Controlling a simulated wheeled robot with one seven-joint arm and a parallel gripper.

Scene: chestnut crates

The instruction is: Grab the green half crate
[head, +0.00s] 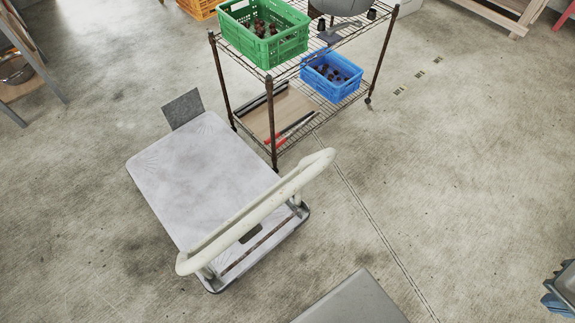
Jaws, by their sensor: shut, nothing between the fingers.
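The green half crate (288,47) stands on the top shelf of a wire rack (297,68) at the upper middle of the head view. It is upright, with open slatted walls, and holds several dark brown things.
A platform trolley (195,170) with a pale handle stands in front of the rack. A blue crate (331,79) with dark contents is on the lower shelf. An orange crate (199,8) is at the top left. The floor to the right is mostly clear.

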